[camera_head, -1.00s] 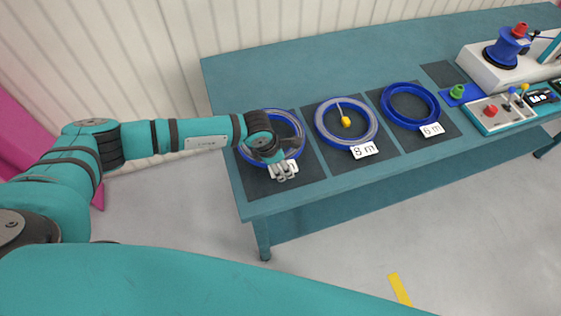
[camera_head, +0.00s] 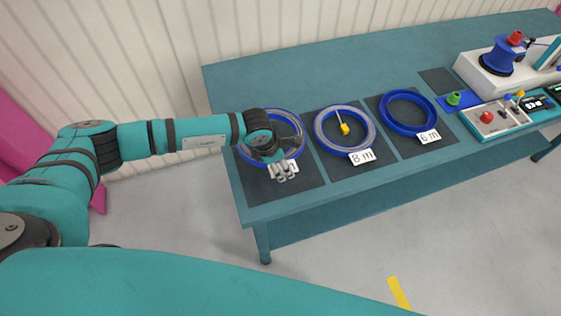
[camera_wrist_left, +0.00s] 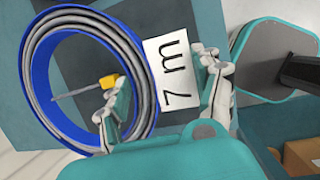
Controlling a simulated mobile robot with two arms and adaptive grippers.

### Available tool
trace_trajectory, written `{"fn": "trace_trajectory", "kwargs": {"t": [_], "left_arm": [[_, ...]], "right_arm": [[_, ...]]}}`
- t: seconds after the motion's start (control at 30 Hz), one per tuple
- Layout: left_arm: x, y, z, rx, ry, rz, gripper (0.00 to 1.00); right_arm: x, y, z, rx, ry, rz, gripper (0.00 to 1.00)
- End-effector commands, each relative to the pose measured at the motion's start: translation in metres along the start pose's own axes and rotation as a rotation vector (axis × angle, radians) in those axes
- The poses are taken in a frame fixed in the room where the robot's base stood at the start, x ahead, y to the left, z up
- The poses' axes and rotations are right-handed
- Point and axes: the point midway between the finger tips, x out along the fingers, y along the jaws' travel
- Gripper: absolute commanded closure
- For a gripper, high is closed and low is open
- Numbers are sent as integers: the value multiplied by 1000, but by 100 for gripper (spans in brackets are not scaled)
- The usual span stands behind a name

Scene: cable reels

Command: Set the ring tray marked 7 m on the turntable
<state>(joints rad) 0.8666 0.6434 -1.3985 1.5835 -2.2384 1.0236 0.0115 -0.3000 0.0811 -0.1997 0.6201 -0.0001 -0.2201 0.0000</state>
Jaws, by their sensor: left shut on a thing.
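The ring tray marked 7 m (camera_head: 297,125) is blue, with grey cable coiled in it and a white tag. It lies over the leftmost dark mat, partly hidden by my left gripper (camera_head: 284,171). In the left wrist view the ring tray (camera_wrist_left: 30,85) and its "7 m" tag (camera_wrist_left: 170,72) show clearly. My left gripper (camera_wrist_left: 163,98) is shut on the tray, one finger inside the ring and the other beyond the tag. I cannot tell whether the tray touches the mat. I cannot make out the turntable for certain. My right gripper is not in view.
The 8 m tray (camera_head: 318,142) and the 6 m tray (camera_head: 432,106) lie to the right on the teal table (camera_head: 255,82). The back strip is clear.

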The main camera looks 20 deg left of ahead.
Motion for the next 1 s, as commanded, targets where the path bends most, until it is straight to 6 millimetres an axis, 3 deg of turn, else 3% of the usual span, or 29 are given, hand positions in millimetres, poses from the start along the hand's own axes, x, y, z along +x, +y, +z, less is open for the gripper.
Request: {"fn": "trace_trajectory", "kwargs": {"t": [0.03, 0.7, 1.0], "left_arm": [[-12, 3, 6, 2, -6, 4, 92], [-82, 10, 27, 2, -6, 4, 92], [-87, 10, 28, 1, -5, 4, 92]], "right_arm": [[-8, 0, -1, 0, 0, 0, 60], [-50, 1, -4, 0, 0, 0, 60], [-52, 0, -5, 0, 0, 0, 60]]}}
